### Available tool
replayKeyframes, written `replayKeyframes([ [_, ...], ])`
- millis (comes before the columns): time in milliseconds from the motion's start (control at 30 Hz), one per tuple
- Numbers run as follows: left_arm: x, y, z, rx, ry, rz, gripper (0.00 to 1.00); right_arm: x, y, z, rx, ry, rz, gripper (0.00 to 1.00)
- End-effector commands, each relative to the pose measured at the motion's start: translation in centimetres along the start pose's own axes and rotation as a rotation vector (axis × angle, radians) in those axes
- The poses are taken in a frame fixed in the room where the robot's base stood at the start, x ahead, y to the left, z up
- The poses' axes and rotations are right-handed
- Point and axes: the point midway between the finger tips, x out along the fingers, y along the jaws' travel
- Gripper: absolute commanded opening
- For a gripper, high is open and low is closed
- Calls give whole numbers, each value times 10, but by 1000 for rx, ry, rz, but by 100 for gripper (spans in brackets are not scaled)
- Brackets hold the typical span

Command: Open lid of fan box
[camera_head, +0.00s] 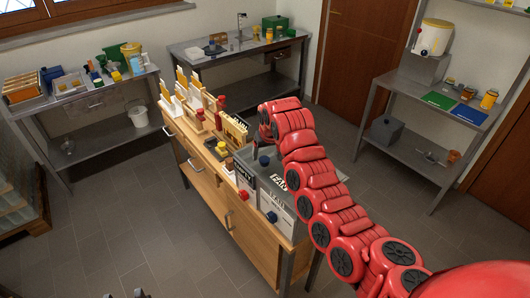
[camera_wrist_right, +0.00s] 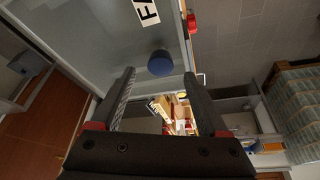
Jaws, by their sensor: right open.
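The fan box (camera_head: 272,173) is grey with a black-on-white FAN label and stands at the near end of the wooden cabinet. Its top bears a blue knob (camera_head: 264,160). The lid looks shut. In the right wrist view the grey lid (camera_wrist_right: 112,52) fills the upper left, and the blue knob (camera_wrist_right: 160,64) lies ahead, between the lines of the fingers. My right gripper (camera_wrist_right: 159,76) is open and empty, apart from the knob. In the head view my right arm hides part of the box. Dark tips at the bottom edge may be my left gripper (camera_head: 128,294).
A red knob (camera_head: 243,195) and another blue knob (camera_head: 272,216) sit on the near side. Wooden frames and small items crowd the cabinet top (camera_head: 198,150) beyond the box. Metal tables (camera_head: 90,92) stand behind, shelves (camera_head: 425,105) at right. The floor at left is clear.

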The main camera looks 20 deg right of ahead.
Motion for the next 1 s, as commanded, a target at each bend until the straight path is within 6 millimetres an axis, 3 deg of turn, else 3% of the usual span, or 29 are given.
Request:
replayKeyframes([
  [33, 9, 0, -2, 0, 0, 0, 50, 4, 0, 0, 1, -5, 0, 78],
  [300, 18, -1, -3, 0, 0, 0, 50, 31, 0, 0, -1, -2, -1, 78],
  [667, 18, -1, -3, 0, 0, 0, 50, 36, 0, 0, 1, 2, -2, 78],
  [1000, 18, -1, -3, 0, 0, 0, 50, 36, 0, 0, 1, 2, -2, 18],
])
